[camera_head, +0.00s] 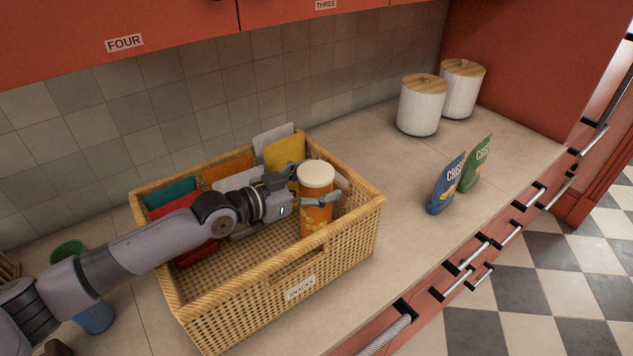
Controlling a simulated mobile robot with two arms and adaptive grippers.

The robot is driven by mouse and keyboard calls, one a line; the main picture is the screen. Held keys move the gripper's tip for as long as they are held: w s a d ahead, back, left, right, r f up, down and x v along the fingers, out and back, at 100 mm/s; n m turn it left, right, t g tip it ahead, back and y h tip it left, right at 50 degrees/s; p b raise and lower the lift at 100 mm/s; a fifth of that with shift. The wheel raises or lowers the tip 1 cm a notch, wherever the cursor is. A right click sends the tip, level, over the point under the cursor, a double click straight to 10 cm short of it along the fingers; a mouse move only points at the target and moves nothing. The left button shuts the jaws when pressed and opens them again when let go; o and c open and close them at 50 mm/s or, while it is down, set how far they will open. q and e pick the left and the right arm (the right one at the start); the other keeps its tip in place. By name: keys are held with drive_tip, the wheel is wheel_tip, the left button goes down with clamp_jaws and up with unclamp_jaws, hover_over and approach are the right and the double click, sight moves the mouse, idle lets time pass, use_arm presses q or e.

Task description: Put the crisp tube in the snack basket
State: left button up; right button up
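The crisp tube (315,205) is orange with a cream lid and stands upright inside the right end of the snack basket. The snack basket (275,290) is a tan woven box with a label on its front, on the counter. My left gripper (312,185) reaches in over the basket from the left, with its fingers on either side of the tube's upper part, and it seems closed around it. The tube's base is hidden behind the basket's front wall, so I cannot tell whether it rests on the bottom. My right gripper is not in view.
Several coloured packets (231,168) stand along the basket's back. Two white canisters (421,105) with wooden lids stand at the back right. A blue crisp bag (446,185) and a green one (475,165) stand right of the basket. The counter between is clear.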

use_arm(q)
drive_tip(key=shift+o, duration=0.2)
drive_tip(key=shift+r, duration=0.2)
drive_tip(key=b+v, duration=0.4)
drive_tip(key=v, duration=0.8)
drive_tip(key=shift+d+f, duration=0.1)
